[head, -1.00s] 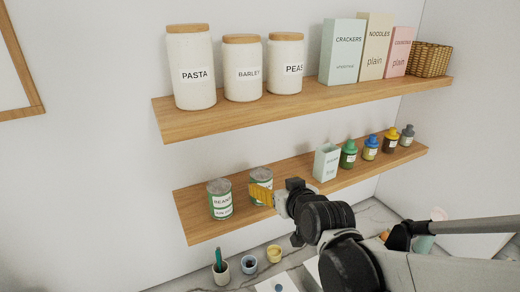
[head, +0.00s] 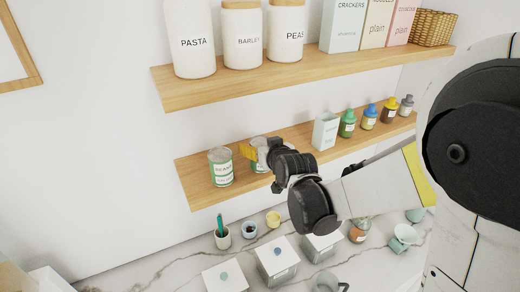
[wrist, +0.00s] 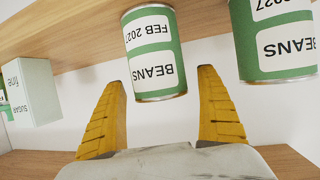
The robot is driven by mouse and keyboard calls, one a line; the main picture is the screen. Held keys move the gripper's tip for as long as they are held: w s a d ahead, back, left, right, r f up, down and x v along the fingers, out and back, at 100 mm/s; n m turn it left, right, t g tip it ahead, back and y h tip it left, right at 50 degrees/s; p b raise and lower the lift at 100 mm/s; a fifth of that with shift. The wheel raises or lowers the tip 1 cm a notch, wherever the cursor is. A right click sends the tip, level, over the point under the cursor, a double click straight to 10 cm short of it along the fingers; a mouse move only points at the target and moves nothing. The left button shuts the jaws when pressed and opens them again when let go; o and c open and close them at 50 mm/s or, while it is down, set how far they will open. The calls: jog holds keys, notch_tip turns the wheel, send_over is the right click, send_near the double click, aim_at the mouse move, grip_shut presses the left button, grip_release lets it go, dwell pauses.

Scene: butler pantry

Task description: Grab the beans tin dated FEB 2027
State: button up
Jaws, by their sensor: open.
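Two green-and-white beans tins stand on the lower shelf. The right-hand tin (head: 257,167) is partly hidden by my gripper (head: 248,152) in the head view. In the wrist view, which is upside down, this tin (wrist: 155,52) reads BEANS, FEB 2027. It lies between the lines of my gripper's two open yellow fingers (wrist: 162,98), with gaps on both sides. I cannot tell how deep it sits between them. The other tin (head: 221,167) is to its left; in the wrist view (wrist: 275,40) its label shows BEANS and 2027, the month cut off.
On the lower shelf (head: 196,200), a pale sugar box (head: 325,131) and several small bottles (head: 347,124) stand to the right. The upper shelf (head: 190,92) with jars is above. The counter below holds cups and white canisters (head: 277,262).

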jog(key=shift+s, duration=0.1)
jog(key=c, duration=1.5)
jog(key=shift+r, duration=0.15)
